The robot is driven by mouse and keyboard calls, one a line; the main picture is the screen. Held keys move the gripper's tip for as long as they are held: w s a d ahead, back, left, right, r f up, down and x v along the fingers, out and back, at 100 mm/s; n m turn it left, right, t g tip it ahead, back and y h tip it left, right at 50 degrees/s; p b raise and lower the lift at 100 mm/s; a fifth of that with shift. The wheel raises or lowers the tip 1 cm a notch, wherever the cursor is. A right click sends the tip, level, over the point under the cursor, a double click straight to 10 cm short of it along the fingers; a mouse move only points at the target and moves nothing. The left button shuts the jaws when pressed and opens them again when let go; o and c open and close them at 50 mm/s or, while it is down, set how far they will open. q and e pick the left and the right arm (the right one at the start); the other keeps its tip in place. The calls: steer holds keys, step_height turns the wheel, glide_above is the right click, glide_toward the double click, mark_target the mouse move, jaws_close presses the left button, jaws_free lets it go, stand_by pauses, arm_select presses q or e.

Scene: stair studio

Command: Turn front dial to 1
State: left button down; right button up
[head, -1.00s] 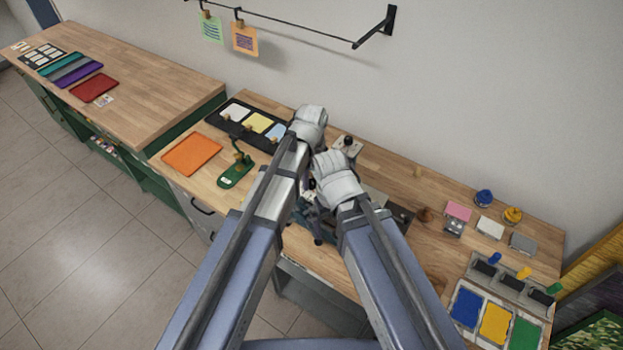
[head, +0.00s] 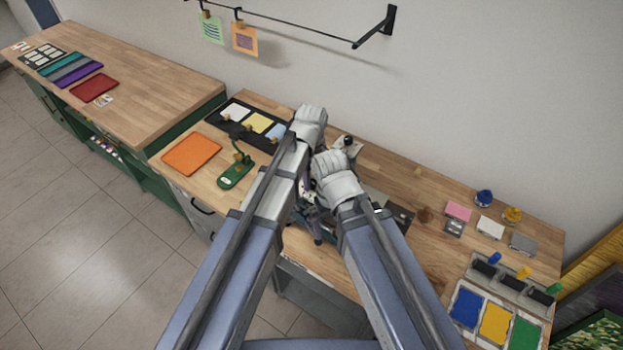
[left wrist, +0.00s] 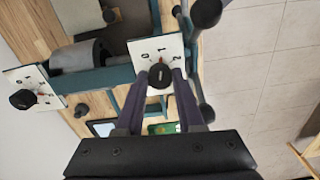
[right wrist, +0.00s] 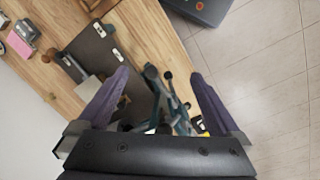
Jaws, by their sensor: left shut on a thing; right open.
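The front dial (left wrist: 160,77) is a black round knob on a white plate (left wrist: 148,56) with printed numerals and a small red mark. In the left wrist view, the purple fingers of my left gripper (left wrist: 159,76) are shut on this knob from both sides. The knob's pale line runs roughly toward the numeral at the plate's top, but its exact setting is hard to tell. A second dial (left wrist: 23,98) stands on another white plate to the left. My right gripper (right wrist: 160,85) is open and empty above the teal machine (right wrist: 172,105). In the head view my arms hide most of the machine.
An orange tray (head: 191,154) and a green stand (head: 236,172) lie left of my arms. A dark rack of coloured pads (head: 250,124) lies behind. Blue, yellow and green pads (head: 495,322) are at the right.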

mark_target(312, 182)
arm_select(q)
steer(key=c, duration=0.5)
jaws_free()
steer(key=shift+r, duration=0.1)
step_height(312, 182, up, 8)
steer(key=p, duration=0.8)
steer(key=shift+f, duration=0.2)
